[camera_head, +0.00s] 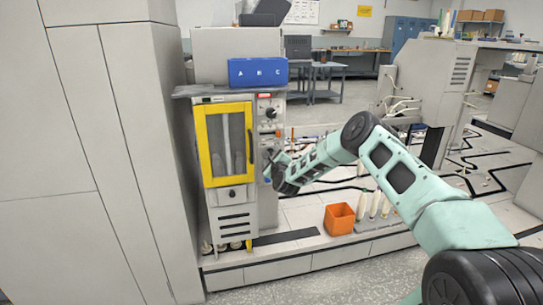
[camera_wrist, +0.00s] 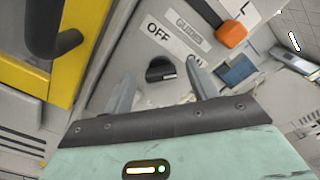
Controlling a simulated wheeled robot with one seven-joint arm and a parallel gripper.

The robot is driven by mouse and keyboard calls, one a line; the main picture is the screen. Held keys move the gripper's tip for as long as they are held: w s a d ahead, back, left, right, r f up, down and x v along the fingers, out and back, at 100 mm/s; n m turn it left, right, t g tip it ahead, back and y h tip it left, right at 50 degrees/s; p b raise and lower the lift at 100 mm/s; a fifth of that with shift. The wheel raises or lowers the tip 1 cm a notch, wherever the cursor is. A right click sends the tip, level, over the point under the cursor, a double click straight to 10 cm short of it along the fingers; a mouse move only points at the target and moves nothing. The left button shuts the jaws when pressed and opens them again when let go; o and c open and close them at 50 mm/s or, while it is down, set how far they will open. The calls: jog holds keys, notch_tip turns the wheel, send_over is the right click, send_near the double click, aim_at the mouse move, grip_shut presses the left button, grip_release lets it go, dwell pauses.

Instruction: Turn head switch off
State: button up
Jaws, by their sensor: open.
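The head switch (camera_wrist: 160,69), a small black rotary knob, sits on the grey machine panel (camera_wrist: 185,95) in the wrist view. A white OFF label is above it, and a second label to its right is partly covered by a finger. A pale mark on the knob faces right, on the side of the partly covered label. My gripper (camera_wrist: 161,77) is open, with one finger on each side of the knob; I cannot tell whether they touch it. In the head view my gripper (camera_head: 268,166) is at the machine's narrow side panel and hides the knob.
The yellow-framed door (camera_head: 225,143) with its black handle (camera_wrist: 58,38) is just left of my gripper. An orange button (camera_wrist: 231,35) and a blue block (camera_wrist: 238,70) are to the right. An orange bin (camera_head: 339,219) and white bobbins (camera_head: 374,204) stand below my arm.

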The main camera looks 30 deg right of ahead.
jog(key=shift+w+d, duration=0.1)
jog(key=shift+w, duration=0.35)
jog(key=c, duration=1)
jog(key=shift+f+n+b, duration=0.1)
jog(key=shift+n+b, duration=0.2)
jog(key=shift+b, duration=0.1)
jog(key=shift+f+n+b, duration=0.15)
jog(key=shift+n+b, duration=2.9)
jog(key=shift+n, duration=0.75)
jog(key=shift+f+n+b, duration=0.1)
jog(key=shift+n+b, duration=2.9)
jog(key=shift+n, duration=0.8)
